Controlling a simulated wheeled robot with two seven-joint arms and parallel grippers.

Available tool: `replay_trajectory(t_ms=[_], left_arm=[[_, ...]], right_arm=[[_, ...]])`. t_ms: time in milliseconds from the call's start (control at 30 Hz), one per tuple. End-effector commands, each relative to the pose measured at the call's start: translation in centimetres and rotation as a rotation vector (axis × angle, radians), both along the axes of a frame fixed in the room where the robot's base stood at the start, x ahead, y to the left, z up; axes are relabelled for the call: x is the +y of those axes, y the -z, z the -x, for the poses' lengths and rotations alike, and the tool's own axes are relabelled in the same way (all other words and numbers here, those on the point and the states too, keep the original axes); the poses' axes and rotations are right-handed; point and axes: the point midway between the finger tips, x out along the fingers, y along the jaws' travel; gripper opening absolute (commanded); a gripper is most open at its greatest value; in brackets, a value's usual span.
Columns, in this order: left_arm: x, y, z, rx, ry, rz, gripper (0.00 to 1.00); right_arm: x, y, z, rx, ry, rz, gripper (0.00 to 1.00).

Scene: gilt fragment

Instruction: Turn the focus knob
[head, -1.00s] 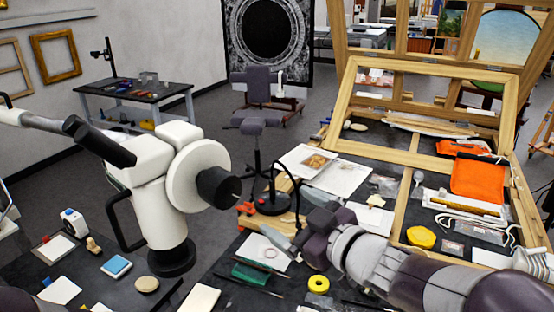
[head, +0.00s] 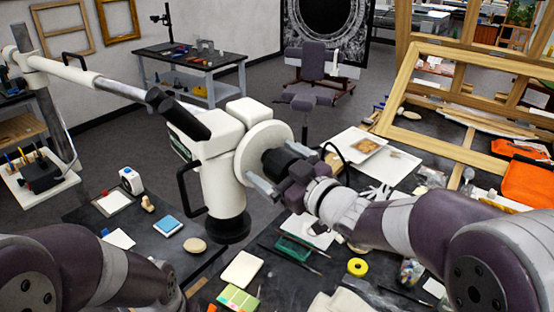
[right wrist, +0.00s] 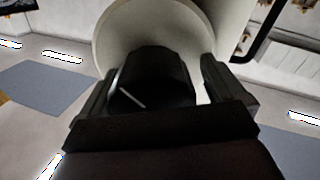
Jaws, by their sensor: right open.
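The focus knob (head: 284,160) is a black ribbed cylinder on the round white side disc of the white microscope (head: 212,150). In the right wrist view the knob (right wrist: 150,72) shows close up, with a pale line on its face. My right gripper (head: 272,178) is at the knob. In the right wrist view its open fingers (right wrist: 158,90) stand on either side of the knob, with the knob between them. I cannot tell whether either finger touches it. My left arm shows at the lower left of the head view, but its gripper is out of frame.
A wooden frame (head: 440,150) lies at the right. A grey chair (head: 312,70) stands behind.

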Motion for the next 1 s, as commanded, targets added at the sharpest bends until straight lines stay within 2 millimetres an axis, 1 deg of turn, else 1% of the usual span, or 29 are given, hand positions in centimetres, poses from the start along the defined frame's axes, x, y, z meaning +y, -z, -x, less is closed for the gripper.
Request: replay_trajectory(t_ms=[233,267,300,367,400,433,767,1000], left_arm=[[-0.01,0.0,0.0,0.0,0.0,0.0,0.97],[-0.01,0.0,0.0,0.0,0.0,0.0,0.97],[-0.01,0.0,-0.01,0.0,0.0,0.0,0.97],[-0.01,0.0,-0.01,0.0,0.0,0.0,0.97],[-0.01,0.0,-0.01,0.0,0.0,0.0,0.97],[-0.01,0.0,0.0,0.0,0.0,0.0,0.97],[-0.01,-0.11,-0.01,0.0,0.0,0.0,0.97],[-0.01,-0.51,0.0,0.0,0.0,0.0,0.97]], right_arm=[[0.04,0.08,-0.1,0.0,0.001,0.0,0.97],[0.04,0.08,-0.1,0.0,0.001,0.0,0.9],[0.03,0.07,-0.09,0.0,0.001,0.0,0.77],[0.02,0.07,-0.09,0.0,0.001,0.0,0.58],[0.01,0.05,-0.1,0.0,0.001,0.0,0.45],[0.01,0.04,-0.1,0.0,0.001,0.0,0.42],[0.02,-0.06,-0.09,0.016,0.001,-0.021,0.42],[0.02,-0.1,-0.09,0.099,0.002,-0.118,0.42]])
